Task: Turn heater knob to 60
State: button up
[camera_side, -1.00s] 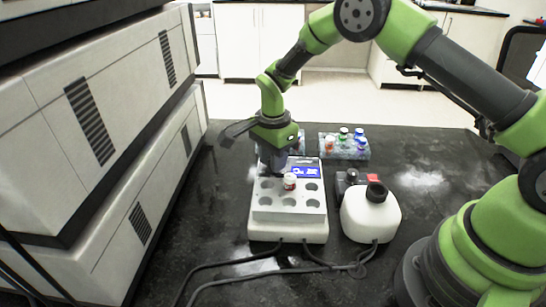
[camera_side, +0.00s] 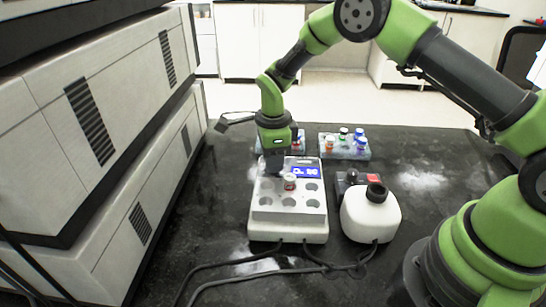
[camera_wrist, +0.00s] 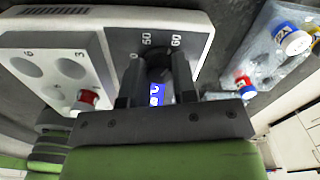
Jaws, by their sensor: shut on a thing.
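The white heater block (camera_side: 289,218) stands on the dark bench in the side view, with a lit blue display (camera_side: 306,172) whose reading is too small to tell surely. In the wrist view the display (camera_wrist: 157,95) shows partly between my fingers. My gripper (camera_side: 274,168) points down at the heater's far left part. In the wrist view my gripper (camera_wrist: 158,72) is shut on the dark heater knob (camera_wrist: 158,60), one finger on each side. The dial marks 50 and 60 show just beyond the knob. The knob's pointer is hidden, and the side view hides the knob behind the gripper.
A red-and-white capped vial (camera_side: 290,181) sits in a heater well; other wells look empty. A vial rack (camera_side: 345,152) is behind, another partly behind my gripper. Cables lie in front; large machines stand left.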

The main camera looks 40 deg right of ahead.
dwell(0.3)
jog(key=o, duration=0.9)
jog(key=shift+o, duration=0.2)
notch_tip(320, 180, up, 9)
jog(key=shift+r, duration=0.5)
